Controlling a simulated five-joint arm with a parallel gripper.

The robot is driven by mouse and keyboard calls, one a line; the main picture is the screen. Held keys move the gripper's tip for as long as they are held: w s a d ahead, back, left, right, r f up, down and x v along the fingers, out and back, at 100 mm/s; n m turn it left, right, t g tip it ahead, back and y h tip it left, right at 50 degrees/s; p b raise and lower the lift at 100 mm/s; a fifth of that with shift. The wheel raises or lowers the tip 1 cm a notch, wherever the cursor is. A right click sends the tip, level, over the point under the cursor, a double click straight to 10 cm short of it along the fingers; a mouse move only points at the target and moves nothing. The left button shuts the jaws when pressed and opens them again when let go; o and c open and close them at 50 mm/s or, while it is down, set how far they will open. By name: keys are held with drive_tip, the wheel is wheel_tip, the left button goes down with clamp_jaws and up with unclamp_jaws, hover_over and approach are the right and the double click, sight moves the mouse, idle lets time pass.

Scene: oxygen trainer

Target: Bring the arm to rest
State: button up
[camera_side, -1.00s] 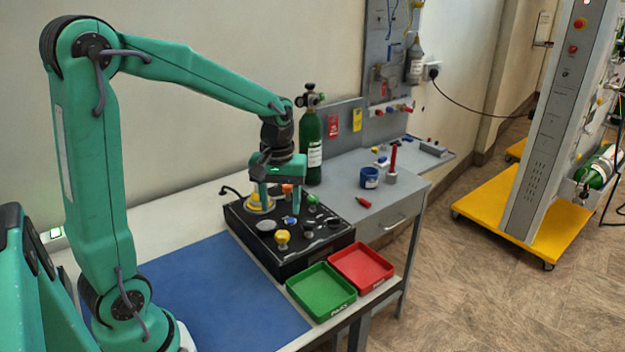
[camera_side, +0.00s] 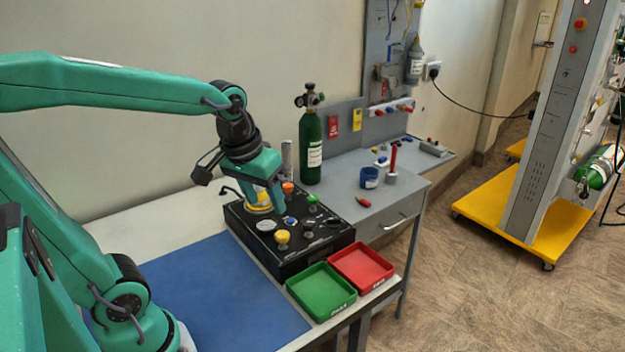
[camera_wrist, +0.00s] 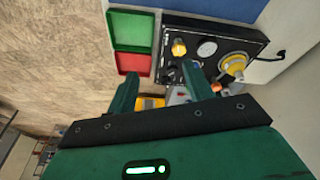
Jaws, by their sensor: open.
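My green arm reaches in from the left in the side view. My gripper (camera_side: 268,198) hangs tilted over the back left part of the black control box (camera_side: 292,262), in front of a yellow part (camera_side: 258,203). In the wrist view my gripper (camera_wrist: 160,82) shows two fingers spread wide with nothing held between them. The black box (camera_wrist: 238,38) also shows there, with its yellow knob (camera_wrist: 179,47) and a gauge beside it. Whether the fingertips touch the box cannot be told.
A green tray (camera_side: 322,312) and a red tray (camera_side: 388,268) stand right of the box. A green cylinder (camera_side: 311,150) stands behind it. A blue cup (camera_side: 369,177) and a red-handled tool (camera_side: 392,160) stand on the grey bench. The blue mat (camera_side: 215,300) is clear.

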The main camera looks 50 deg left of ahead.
drive_tip(key=s+d+r+m+t, duration=0.1)
drive_tip(key=s+d+m+t, duration=0.1)
drive_tip(key=s+d+m, duration=0.1)
drive_tip(key=shift+s+r+m, duration=0.3)
drive_tip(key=shift+s+m, duration=0.2)
drive_tip(key=shift+s, duration=0.9)
